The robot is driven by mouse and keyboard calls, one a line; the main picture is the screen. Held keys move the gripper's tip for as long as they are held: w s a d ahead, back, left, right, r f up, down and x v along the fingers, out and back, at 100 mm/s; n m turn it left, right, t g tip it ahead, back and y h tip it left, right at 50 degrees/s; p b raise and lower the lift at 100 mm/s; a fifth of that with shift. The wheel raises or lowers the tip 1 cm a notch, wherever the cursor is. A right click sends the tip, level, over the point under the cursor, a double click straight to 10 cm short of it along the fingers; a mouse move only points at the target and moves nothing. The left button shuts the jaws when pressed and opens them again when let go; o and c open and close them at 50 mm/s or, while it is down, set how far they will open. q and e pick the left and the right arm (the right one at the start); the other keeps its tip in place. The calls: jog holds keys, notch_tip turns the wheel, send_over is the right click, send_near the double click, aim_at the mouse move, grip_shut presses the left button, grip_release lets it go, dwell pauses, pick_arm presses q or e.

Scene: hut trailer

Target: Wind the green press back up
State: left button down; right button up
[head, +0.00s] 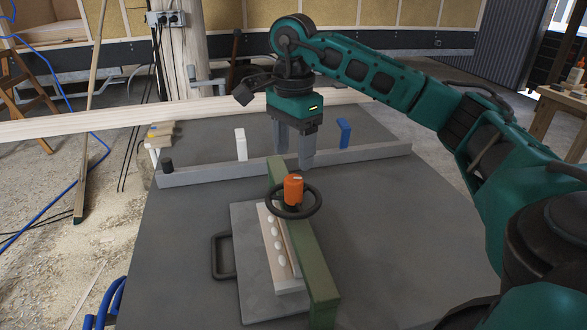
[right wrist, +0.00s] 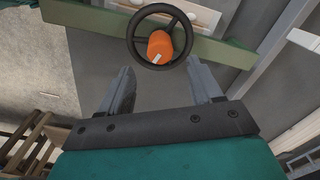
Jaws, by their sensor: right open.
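The green press has a long green beam (head: 318,268) across the grey table. A black handwheel (head: 314,205) with an orange knob (head: 293,190) at its hub sits on the beam; the knob has a pale mark on top. Under the beam a wooden strip with white round pieces (head: 280,246) lies on a grey plate (head: 251,290). My right gripper (head: 294,162) is open and empty, fingers down, a little behind the wheel. In the right wrist view the wheel (right wrist: 137,38) and knob (right wrist: 160,48) show beyond and between the fingertips, apart from them. My left gripper is out of view.
A grey rail (head: 215,175) runs along the table's back, with a white block (head: 241,145), a blue block (head: 343,133) and a black cylinder (head: 167,165) near it. The plate has a dark handle (head: 216,257). The table's right side is clear beneath my arm.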

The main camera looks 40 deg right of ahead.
aim_at(293, 178)
notch_tip(293, 178, up, 5)
jog(key=shift+r+p, duration=0.2)
jog(key=shift+p, duration=0.4)
jog(key=shift+f, duration=0.1)
